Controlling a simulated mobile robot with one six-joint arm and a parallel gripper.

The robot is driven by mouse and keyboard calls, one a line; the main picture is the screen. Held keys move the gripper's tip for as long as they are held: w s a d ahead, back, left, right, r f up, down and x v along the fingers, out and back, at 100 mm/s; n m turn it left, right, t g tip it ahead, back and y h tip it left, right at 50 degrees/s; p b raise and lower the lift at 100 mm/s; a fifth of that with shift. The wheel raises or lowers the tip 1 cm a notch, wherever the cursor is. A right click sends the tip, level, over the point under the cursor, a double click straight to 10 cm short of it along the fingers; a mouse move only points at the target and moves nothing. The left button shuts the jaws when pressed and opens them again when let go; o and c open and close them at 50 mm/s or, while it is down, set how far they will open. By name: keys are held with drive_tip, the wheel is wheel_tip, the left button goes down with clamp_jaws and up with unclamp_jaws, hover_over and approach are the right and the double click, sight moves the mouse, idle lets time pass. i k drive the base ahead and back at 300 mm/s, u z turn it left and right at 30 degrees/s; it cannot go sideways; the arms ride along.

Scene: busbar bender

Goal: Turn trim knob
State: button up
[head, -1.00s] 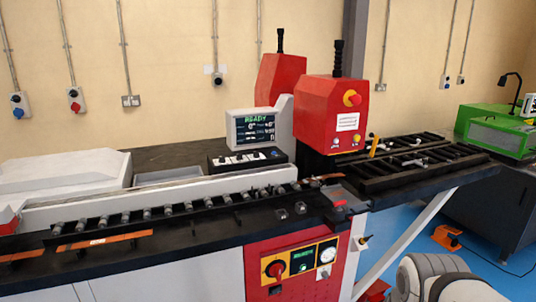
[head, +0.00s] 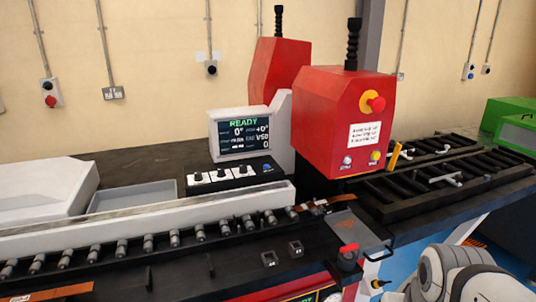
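A black control box (head: 236,178) stands on the machine below the display screen (head: 244,136). It carries a row of small dark knobs on white plates, and a small blue knob (head: 267,168) at its right end. I cannot tell from the labels which one is the trim knob. The screen reads READY in green, with 0° and +0° below. My gripper is out of view; only white links of my arm show at the lower right.
The red press head (head: 343,120) with a yellow-ringed red button (head: 373,103) stands right of the box. A white rail (head: 150,220) and rollers run in front of it. A red-topped knob (head: 347,254) stands at the front edge. A grey tray (head: 146,195) lies left.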

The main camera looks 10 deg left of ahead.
sight(243, 168)
drive_tip(key=u, duration=0.45)
drive_tip(key=i, duration=0.85)
drive_tip(key=u, duration=0.6)
